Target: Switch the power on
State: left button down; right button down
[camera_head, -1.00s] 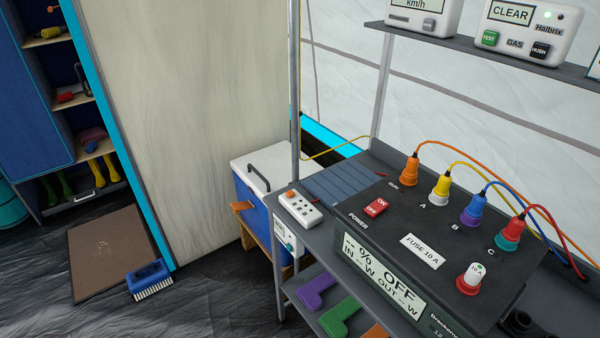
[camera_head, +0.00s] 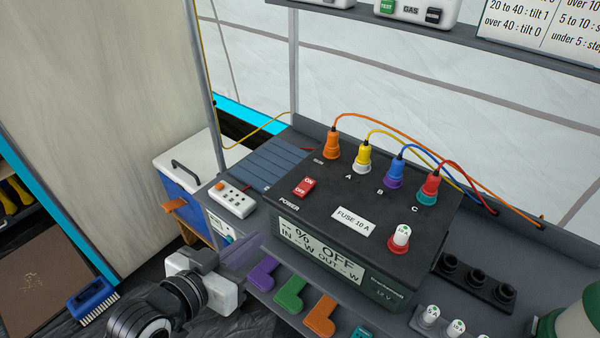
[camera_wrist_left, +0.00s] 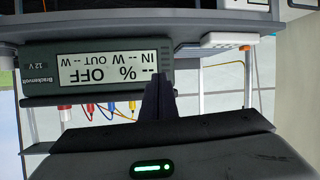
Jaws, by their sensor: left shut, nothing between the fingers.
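The black power box (camera_head: 375,210) stands on the grey shelf, its display (camera_head: 320,252) reading OFF. It also shows upside down in the left wrist view (camera_wrist_left: 100,45). Its red ON/OFF power switch (camera_head: 304,187) is on the top face at the left, beside the word POWER. I cannot tell from the rocker which side is pressed. My left gripper (camera_head: 252,246) is shut and empty, low in front of the box's front left corner, apart from the switch. Its fingers also show in the left wrist view (camera_wrist_left: 158,90), where the switch is hidden. My right gripper is out of view.
Orange, yellow, blue and red plugs (camera_head: 397,170) with cables stand along the box's back. A white fuse knob (camera_head: 401,236) is at its right. A white socket strip (camera_head: 232,199) lies left of the box. A metal post (camera_head: 204,90) rises behind it. Coloured L-shaped pieces (camera_head: 290,295) lie below.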

pick_arm(q)
jog(key=w+d+r+m+h, duration=0.2)
jog(key=d+r, duration=0.1)
jog(key=r, duration=0.9)
jog(key=shift+r+m+h+p, duration=0.3)
jog(key=shift+r+h+p, duration=0.1)
jog(key=shift+d, duration=0.1)
